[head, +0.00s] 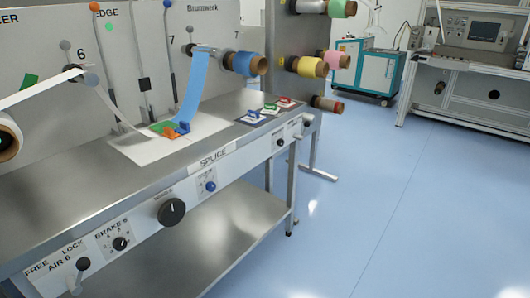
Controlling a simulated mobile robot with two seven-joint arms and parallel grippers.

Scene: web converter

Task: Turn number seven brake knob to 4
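Neither of my grippers shows in the head view. The machine's front rail runs from the lower left to the centre right and carries several knobs. Two small black knobs sit near its right end, one knob (281,142) and another knob (306,122) beyond it, below the 7 marks on the back panel. Their labels and pointer settings are too small to read, so I cannot tell which is the number seven brake knob. A black knob (120,243) at the lower left sits under a BRAKE label, beside a black AIR 6 knob (83,263) marked FREE and LOCK.
A large black knob (171,212) and a blue knob (210,187) sit mid-rail. A blue web (193,90) hangs from a blue roll (245,64) to the steel table (75,180). Blue floor (400,220) is clear at right. A teal cart (370,70) stands behind.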

